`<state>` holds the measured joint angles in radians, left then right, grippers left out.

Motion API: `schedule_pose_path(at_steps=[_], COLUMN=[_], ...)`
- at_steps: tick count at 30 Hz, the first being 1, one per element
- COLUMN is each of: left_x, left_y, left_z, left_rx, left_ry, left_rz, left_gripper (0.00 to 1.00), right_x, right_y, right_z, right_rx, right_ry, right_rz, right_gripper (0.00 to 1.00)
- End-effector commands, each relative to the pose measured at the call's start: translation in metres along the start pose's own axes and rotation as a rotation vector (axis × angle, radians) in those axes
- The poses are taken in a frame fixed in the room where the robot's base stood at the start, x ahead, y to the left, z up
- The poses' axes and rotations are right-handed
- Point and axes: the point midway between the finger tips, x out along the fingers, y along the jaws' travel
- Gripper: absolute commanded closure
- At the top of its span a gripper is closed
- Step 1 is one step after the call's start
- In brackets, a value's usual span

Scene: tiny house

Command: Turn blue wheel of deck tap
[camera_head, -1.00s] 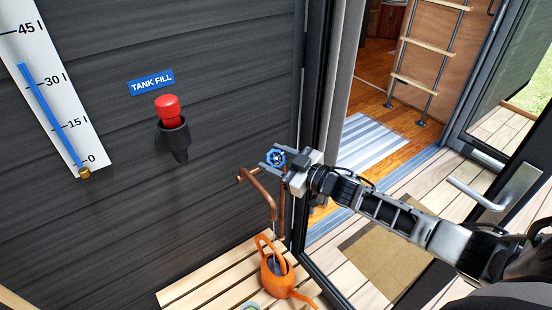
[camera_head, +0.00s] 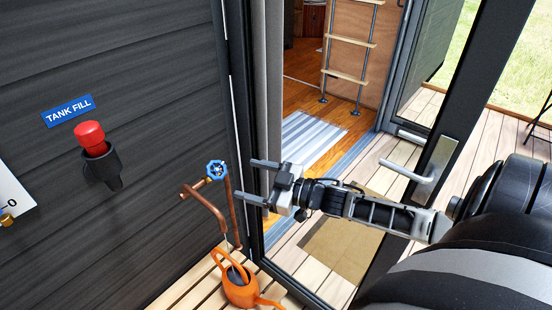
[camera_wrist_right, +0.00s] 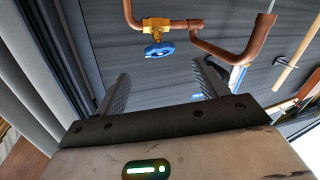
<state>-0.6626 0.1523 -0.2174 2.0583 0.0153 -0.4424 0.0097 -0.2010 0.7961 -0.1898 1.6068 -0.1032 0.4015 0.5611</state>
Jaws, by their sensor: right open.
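The blue wheel (camera_head: 216,170) sits on the copper deck tap (camera_head: 206,204) against the dark wall in the head view. It also shows in the right wrist view (camera_wrist_right: 159,50), below a brass valve body (camera_wrist_right: 163,24) on the copper pipe. My right gripper (camera_head: 257,181) is open and empty, to the right of the wheel and apart from it, its two fingers pointing left. In the right wrist view the fingers (camera_wrist_right: 160,85) stand wide apart, with the wheel beyond their tips. My left gripper is not in view.
An orange watering can (camera_head: 238,290) stands on the slatted deck below the tap. A dark glass door with a lever handle (camera_head: 408,172) is behind my right arm.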

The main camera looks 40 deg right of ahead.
Motion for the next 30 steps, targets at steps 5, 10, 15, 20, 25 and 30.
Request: schedule_pose_path(at_steps=[5, 10, 15, 20, 25, 30], left_x=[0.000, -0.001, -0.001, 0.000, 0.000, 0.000], left_y=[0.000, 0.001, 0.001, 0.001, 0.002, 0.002], left_z=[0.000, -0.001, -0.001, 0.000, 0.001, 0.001], left_rx=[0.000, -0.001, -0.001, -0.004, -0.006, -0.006], left_ry=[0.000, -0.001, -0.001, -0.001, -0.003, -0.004], left_rz=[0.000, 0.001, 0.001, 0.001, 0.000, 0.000], left_gripper=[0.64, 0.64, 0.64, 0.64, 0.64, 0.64], right_x=[-0.035, -0.054, -0.060, -0.060, -0.060, -0.060], right_y=[-0.001, -0.001, 0.000, 0.000, 0.000, 0.000], right_z=[0.001, 0.000, -0.001, -0.001, 0.000, 0.000], right_rx=[0.000, 0.000, 0.000, -0.001, -0.001, -0.001], right_ry=[-0.003, -0.001, 0.001, 0.001, 0.001, 0.001], right_rz=[-0.002, -0.001, -0.001, -0.001, -0.001, -0.001], right_gripper=[0.28, 0.28, 0.28, 0.28, 0.28, 0.28])
